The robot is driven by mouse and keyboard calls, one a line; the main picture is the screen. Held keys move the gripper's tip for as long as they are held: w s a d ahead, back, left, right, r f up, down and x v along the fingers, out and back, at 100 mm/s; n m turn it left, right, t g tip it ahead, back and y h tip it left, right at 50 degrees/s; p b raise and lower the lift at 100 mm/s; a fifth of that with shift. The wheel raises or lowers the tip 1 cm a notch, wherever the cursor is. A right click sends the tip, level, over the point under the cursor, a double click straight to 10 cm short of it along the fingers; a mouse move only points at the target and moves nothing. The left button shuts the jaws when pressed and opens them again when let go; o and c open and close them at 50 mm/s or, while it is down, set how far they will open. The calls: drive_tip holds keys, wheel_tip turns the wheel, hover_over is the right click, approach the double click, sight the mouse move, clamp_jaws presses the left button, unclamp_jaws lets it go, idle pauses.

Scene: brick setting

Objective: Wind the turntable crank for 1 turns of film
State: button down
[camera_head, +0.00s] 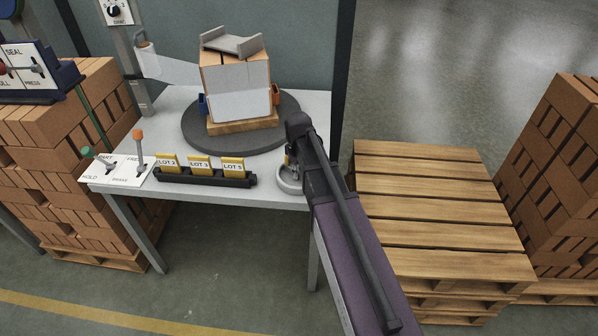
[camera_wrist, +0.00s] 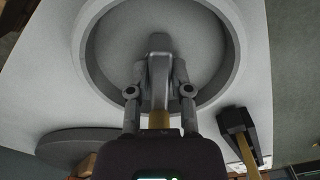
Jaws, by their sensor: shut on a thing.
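The grey round turntable (camera_head: 190,133) is on the white table and carries a stack of bricks wrapped on its front with white film (camera_head: 240,95). The crank (camera_head: 288,187) is a pale round wheel at the table's front right, partly hidden behind my arm. In the wrist view its ring (camera_wrist: 88,50) fills the upper middle. My gripper (camera_wrist: 159,72) is over the ring, shut on the grey crank handle (camera_wrist: 159,90), with one finger on each side. In the head view my arm largely hides the gripper and handle.
A black rack (camera_head: 205,178) with yellow lot cards stands just left of the crank. A lever panel (camera_head: 117,170) is at the table's left front. A film roll (camera_head: 146,60) hangs behind. An empty pallet stack (camera_head: 430,200) and brick piles (camera_head: 560,170) stand right.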

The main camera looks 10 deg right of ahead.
drive_tip(key=n, duration=0.6)
idle(0.5)
drive_tip(key=c, duration=0.6)
unclamp_jaws()
drive_tip(key=shift+o, duration=0.2)
drive_tip(key=shift+m, duration=0.3)
